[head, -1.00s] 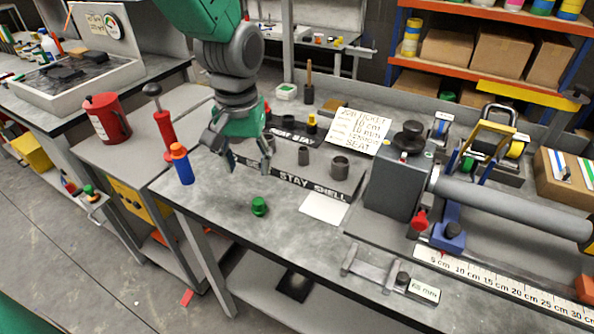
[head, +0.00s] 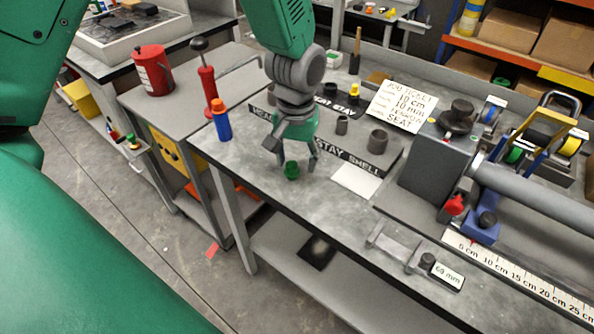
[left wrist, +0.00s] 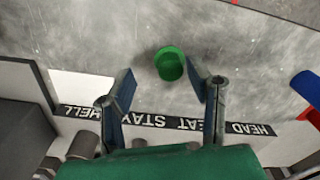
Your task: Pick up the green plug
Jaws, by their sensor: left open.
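The green plug (head: 292,170) stands on the grey bench top near its front edge. It also shows in the left wrist view (left wrist: 169,64), just beyond and between the fingertips. My left gripper (head: 291,158) points down close above the plug in the head view, its fingers spread on either side. In the left wrist view my left gripper (left wrist: 166,82) is open with nothing between its fingers. I cannot tell whether a finger touches the plug. My right gripper is not seen.
A blue bottle with an orange cap (head: 221,121) stands left of the gripper. The rack labelled STAY SHELL (head: 347,157) lies behind and right, with a white card (head: 356,181) beside it. A grey machine (head: 436,167) stands further right. The bench front is clear.

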